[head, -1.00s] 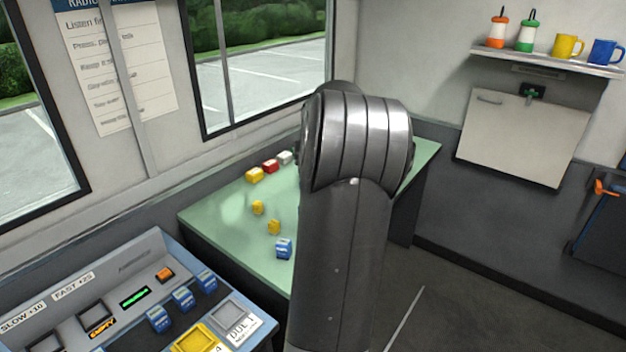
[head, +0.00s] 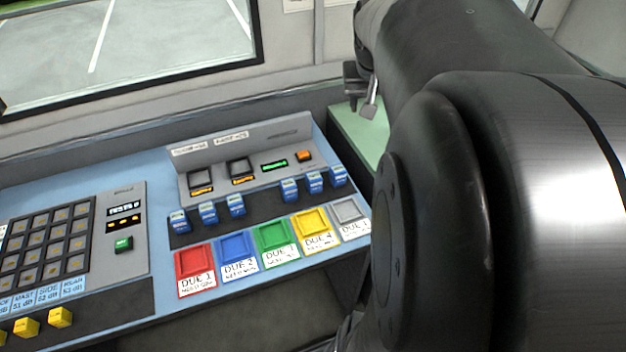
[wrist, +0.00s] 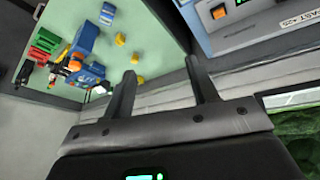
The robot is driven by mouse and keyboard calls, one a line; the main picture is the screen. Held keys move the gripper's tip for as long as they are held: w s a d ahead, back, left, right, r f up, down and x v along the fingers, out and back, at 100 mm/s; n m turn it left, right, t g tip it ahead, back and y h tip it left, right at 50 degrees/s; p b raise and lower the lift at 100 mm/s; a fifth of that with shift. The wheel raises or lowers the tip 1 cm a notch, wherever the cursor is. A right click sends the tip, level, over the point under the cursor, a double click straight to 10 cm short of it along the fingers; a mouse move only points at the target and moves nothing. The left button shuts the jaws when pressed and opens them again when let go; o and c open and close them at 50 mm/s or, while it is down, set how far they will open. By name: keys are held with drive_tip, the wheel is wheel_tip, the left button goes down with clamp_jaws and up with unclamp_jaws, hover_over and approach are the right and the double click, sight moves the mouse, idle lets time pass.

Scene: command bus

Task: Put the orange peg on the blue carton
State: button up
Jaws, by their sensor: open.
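My gripper (wrist: 161,84) is open and empty in the wrist view, its two fingers apart. In the head view part of my gripper (head: 364,96) shows beside the green table. In the wrist view a blue block-like thing (wrist: 86,39) stands in a cluster at the left of the table, left of the fingers. It may be the blue carton, but I cannot be sure. A small orange patch (wrist: 75,64) shows by its lower end. I cannot tell whether that is the orange peg. The head view shows neither clearly.
The green table (wrist: 155,25) also holds red blocks (wrist: 45,40), small yellow pieces (wrist: 121,39) and a small blue block (wrist: 107,14). A console (head: 150,280) with coloured buttons, several blue knobs and an orange button (head: 304,156) stands beside it. My arm hides much of the head view's right.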

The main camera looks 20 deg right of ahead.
drive_tip(key=s+a+f+n+t+y, duration=0.1)
drive_tip(key=s+a+f+n+y, duration=0.2)
drive_tip(key=s+a, duration=1.2)
drive_tip(key=a+n, duration=0.1)
drive_tip(key=a, duration=0.2)
drive_tip(key=shift+f+t, duration=0.15)
drive_tip(key=shift+t, duration=0.15)
